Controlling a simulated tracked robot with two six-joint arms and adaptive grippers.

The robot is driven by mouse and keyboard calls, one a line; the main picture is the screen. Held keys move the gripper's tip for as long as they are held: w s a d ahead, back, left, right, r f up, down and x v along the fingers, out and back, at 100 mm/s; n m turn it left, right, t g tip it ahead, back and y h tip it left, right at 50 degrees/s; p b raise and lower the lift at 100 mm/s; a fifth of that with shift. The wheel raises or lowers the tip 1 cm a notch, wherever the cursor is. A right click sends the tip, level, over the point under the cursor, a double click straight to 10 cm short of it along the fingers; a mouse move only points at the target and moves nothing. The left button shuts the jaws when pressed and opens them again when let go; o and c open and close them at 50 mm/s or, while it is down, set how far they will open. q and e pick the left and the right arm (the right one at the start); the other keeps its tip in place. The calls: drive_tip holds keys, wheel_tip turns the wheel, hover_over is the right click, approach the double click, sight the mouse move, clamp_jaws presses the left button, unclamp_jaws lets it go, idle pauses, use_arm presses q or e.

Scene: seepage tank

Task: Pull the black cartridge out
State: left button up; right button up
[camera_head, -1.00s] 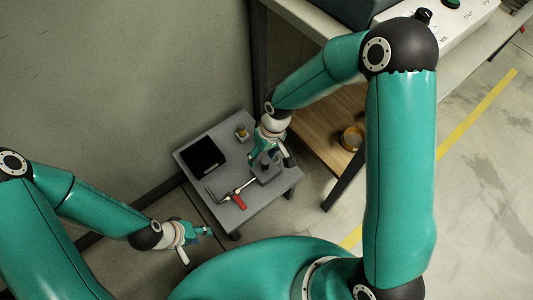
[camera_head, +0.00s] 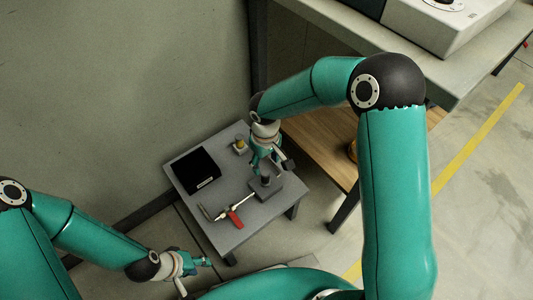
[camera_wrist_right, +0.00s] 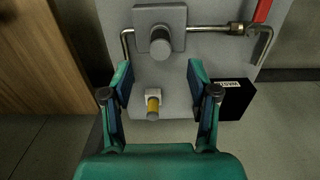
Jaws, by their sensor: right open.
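The black cartridge (camera_head: 266,181) is a short dark cylinder standing upright in a square grey block (camera_head: 290,189) on the small grey table (camera_head: 243,218). In the right wrist view the cartridge (camera_wrist_right: 160,43) shows its round end, beyond my fingertips. My right gripper (camera_head: 270,165) is just behind and above it in the head view. In the right wrist view the right gripper (camera_wrist_right: 160,72) is open, its fingers apart, nothing between them at the tips. My left gripper (camera_head: 205,262) is low at the left, off the table; its jaw gap is too small to tell.
A yellow cylinder in a pale block (camera_head: 240,146) stands at the table's back. A black labelled box (camera_head: 192,170) is at the left. A wooden shelf (camera_head: 320,145) is at the right.

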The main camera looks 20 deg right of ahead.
sight(266, 173)
wheel_tip(266, 173, down, 8)
drive_tip(key=shift+f+b, duration=0.25)
drive_tip(key=shift+b, duration=0.95)
drive_tip(key=shift+c, duration=0.4)
clamp_jaws()
drive_tip(key=c, duration=0.7)
unclamp_jaws()
clamp_jaws()
drive_tip(key=shift+r, duration=0.25)
